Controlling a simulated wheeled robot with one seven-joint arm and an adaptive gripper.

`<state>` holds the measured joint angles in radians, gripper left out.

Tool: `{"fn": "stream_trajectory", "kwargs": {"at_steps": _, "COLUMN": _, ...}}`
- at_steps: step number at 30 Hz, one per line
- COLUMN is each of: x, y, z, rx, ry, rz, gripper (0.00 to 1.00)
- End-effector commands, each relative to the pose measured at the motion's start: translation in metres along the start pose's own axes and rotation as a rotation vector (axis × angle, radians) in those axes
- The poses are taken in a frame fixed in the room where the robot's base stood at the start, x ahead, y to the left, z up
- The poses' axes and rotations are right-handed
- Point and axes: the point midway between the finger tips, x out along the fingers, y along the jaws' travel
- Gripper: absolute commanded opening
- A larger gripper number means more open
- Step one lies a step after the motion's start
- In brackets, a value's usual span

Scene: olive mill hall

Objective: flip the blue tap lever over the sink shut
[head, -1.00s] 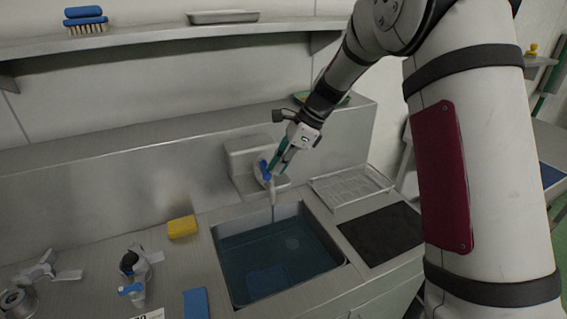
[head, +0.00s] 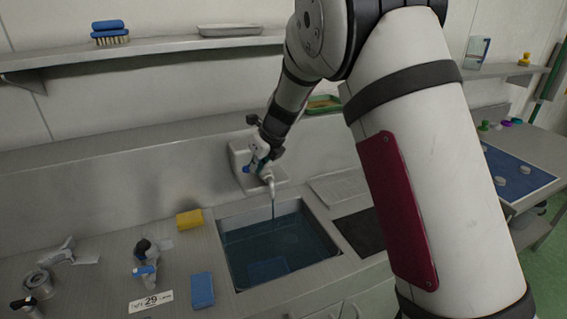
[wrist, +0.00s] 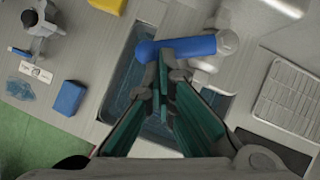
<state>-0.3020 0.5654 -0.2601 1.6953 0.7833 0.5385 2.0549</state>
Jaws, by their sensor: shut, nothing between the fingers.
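The blue tap lever (wrist: 185,47) lies across the top middle of the wrist view, next to the pale tap body (wrist: 226,42). In the head view a small blue part of it (head: 247,169) shows beside my gripper (head: 263,162), which hides the rest. My gripper is shut and empty; in the wrist view its green-sided fingers (wrist: 166,62) overlap the lever's lower edge. I cannot tell whether they touch it. The tap spout (head: 268,179) points down over the sink (head: 229,264), and a thin stream of water (head: 273,208) runs from it.
A yellow sponge (head: 189,219) and a blue cloth or pad (head: 202,290) lie left of the sink. Other tap-like fittings (head: 146,262) stand on the counter's left. A wire rack (wrist: 290,98) lies right of the sink. A shelf (head: 170,49) runs above.

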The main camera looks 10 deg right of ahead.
Motion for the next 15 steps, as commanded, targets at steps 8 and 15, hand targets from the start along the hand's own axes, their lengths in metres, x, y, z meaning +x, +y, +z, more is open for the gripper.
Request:
{"fn": "stream_trajectory", "kwargs": {"at_steps": 8, "x": 0.009, "y": 0.008, "z": 0.013, "rx": 0.019, "ry": 0.002, "rz": -0.009, "gripper": 0.00}}
{"fn": "stream_trajectory", "kwargs": {"at_steps": 15, "x": 0.014, "y": 0.011, "z": 0.021, "rx": 0.019, "ry": 0.001, "rz": -0.009, "gripper": 0.00}}
